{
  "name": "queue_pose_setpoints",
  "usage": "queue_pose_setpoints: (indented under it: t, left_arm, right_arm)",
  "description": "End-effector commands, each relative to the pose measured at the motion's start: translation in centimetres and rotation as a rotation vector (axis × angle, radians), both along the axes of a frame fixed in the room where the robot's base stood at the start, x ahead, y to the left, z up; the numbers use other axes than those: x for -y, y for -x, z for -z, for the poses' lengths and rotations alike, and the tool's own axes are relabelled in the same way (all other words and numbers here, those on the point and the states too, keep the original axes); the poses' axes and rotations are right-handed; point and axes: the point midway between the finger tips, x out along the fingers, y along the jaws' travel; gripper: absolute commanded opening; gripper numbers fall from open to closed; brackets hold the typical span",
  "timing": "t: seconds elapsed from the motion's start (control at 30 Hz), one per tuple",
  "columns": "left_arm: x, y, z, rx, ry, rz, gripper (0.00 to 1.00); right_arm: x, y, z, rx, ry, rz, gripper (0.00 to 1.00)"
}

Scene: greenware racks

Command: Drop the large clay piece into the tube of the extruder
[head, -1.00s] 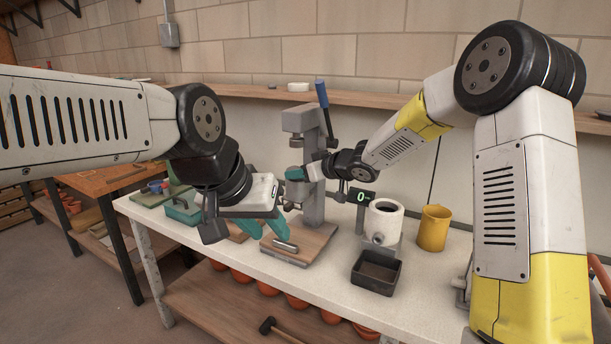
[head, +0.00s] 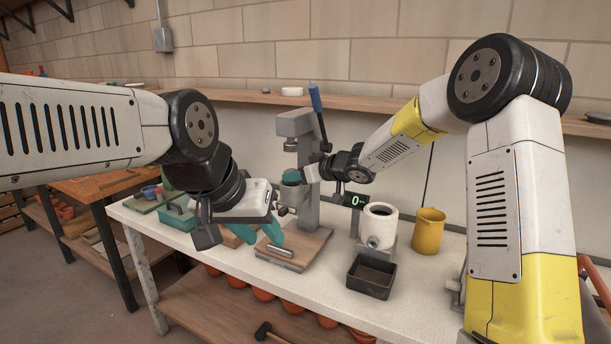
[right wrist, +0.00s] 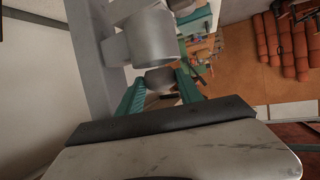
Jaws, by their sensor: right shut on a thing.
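The extruder (head: 301,124) is a grey upright press with a blue lever, standing on the bench. My right gripper (head: 292,178) is at its front, teal fingers pointing left. In the right wrist view, its fingers are shut on a rounded grey piece, seemingly the large clay piece (right wrist: 160,79). A grey cylinder (right wrist: 140,42), likely the extruder's tube, is close to it in that view. I cannot tell whether they touch or whether the piece is over the opening. My left gripper (head: 262,240) is open and empty, in front of the extruder's wooden board (head: 305,246).
A white cylinder (head: 380,218) on a grey base, a dark open bin (head: 371,277) and a yellow jug (head: 428,231) stand to the right. A metal bar (head: 283,252) lies near my left fingers.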

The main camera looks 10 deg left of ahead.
Motion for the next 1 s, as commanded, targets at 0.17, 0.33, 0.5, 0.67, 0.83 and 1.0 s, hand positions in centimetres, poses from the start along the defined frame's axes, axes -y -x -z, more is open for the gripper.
queue_pose_setpoints:
  t: [0.17,0.33,0.5,0.67,0.83,1.0]
  left_arm:
    - [0.00,0.00,0.00,0.000,0.000,0.000,0.36]
    - [0.00,0.00,0.00,0.000,0.000,0.000,0.36]
    - [0.00,0.00,0.00,0.000,0.000,0.000,0.36]
    - [0.00,0.00,0.00,0.000,0.000,0.000,0.36]
    - [0.00,0.00,0.00,0.000,0.000,0.000,0.36]
    - [0.00,0.00,0.00,0.000,0.000,0.000,0.36]
  right_arm:
    - [-0.02,0.00,-0.01,0.000,0.000,0.000,0.00]
    - [-0.03,0.00,-0.02,0.000,0.000,0.000,0.50]
    - [-0.03,0.01,-0.01,0.000,0.000,0.000,0.68]
    - [-0.02,0.01,0.04,-0.001,0.001,0.000,0.70]
    - [-0.02,0.01,0.04,-0.001,0.001,0.000,0.90]
    - [-0.03,0.02,0.03,0.000,0.000,0.000,0.90]
